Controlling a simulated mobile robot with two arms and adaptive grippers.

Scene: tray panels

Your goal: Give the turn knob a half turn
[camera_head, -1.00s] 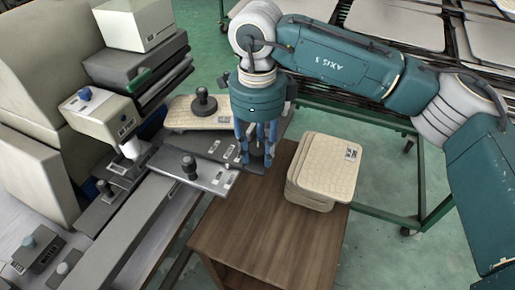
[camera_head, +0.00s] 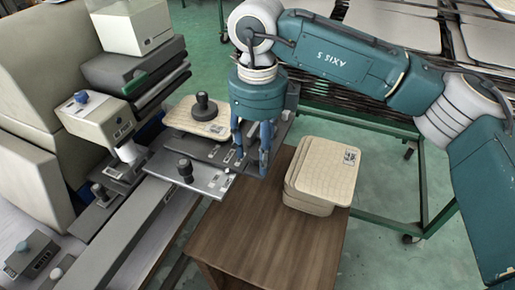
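Several knobs are in view, and I cannot tell which one the task calls the turn knob. A black round knob (camera_head: 204,103) stands on the beige tray panel (camera_head: 178,116). A blue knob (camera_head: 81,97) sits on top of the beige machine head. My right gripper (camera_head: 251,157) points down just right of the grey plates. Its blue fingers stand apart with nothing seen between them, clear of both black knobs. My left gripper is out of view.
A wooden table (camera_head: 265,245) carries a stack of beige panels (camera_head: 322,172) right of my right gripper. A small grey control box (camera_head: 31,258) with a knob lies at lower left. A rack (camera_head: 395,25) of panels stands behind.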

